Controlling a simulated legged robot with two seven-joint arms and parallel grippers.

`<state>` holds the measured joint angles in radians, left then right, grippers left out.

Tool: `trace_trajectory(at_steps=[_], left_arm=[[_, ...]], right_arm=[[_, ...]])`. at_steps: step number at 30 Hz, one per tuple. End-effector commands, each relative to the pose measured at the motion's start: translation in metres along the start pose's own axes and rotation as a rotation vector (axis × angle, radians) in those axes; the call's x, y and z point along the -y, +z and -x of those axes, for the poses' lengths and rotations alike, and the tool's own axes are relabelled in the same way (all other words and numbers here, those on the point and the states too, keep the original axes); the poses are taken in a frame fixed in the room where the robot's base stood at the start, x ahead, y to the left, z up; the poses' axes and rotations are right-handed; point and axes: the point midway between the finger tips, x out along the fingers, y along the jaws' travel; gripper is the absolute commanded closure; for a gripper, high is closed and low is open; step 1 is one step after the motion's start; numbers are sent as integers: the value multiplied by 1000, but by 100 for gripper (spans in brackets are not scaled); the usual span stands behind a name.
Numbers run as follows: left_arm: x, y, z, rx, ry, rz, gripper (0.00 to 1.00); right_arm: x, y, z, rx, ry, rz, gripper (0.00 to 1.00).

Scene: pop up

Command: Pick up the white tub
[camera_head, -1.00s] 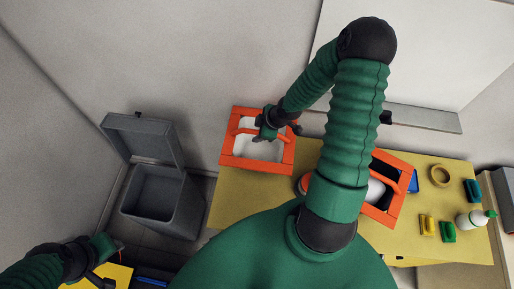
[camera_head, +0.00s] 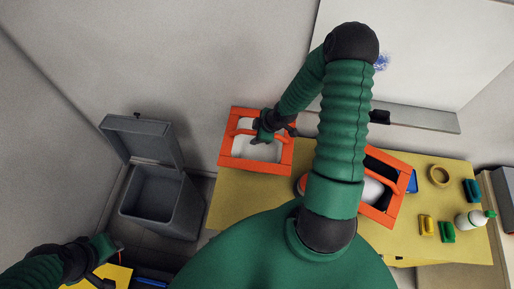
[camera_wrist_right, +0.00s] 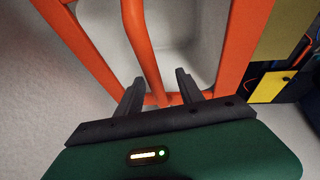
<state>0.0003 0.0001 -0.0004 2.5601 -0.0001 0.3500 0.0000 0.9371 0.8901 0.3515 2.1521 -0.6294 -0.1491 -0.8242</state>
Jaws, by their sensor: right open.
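The white tub (camera_head: 256,153) sits in an orange frame (camera_head: 228,160) at the left end of the yellow table. An orange handle bar crosses above it. My right gripper (camera_head: 265,133) is over the tub's far part and hides some of it. In the right wrist view the open fingers (camera_wrist_right: 159,92) stand either side of the orange handle bar (camera_wrist_right: 142,45), with the tub's pale inside (camera_wrist_right: 195,25) beyond. Whether they touch the bar cannot be told. My left gripper (camera_head: 103,262) is at the lower left, away from the tub; its jaws are unclear.
A second orange frame (camera_head: 393,207) stands right of my arm, partly hidden. A tape roll (camera_head: 440,176), a white bottle (camera_head: 472,220) and small coloured items lie farther right. A grey open-lidded bin (camera_head: 160,195) stands left of the table. A whiteboard (camera_head: 430,50) is behind.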

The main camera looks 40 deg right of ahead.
Motion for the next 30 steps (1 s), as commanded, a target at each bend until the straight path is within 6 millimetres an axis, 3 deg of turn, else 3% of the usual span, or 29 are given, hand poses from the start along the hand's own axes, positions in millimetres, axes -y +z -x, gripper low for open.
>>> trace_trajectory(at_steps=[3,13,30], left_arm=[[0,0,0,0,0,-1,64],[0,0,0,0,0,-1,64],[0,0,0,0,0,-1,64]], right_arm=[[-1,1,0,-1,0,-2,58],[1,-2,1,0,1,1,100],[0,0,0,-1,1,0,100]])
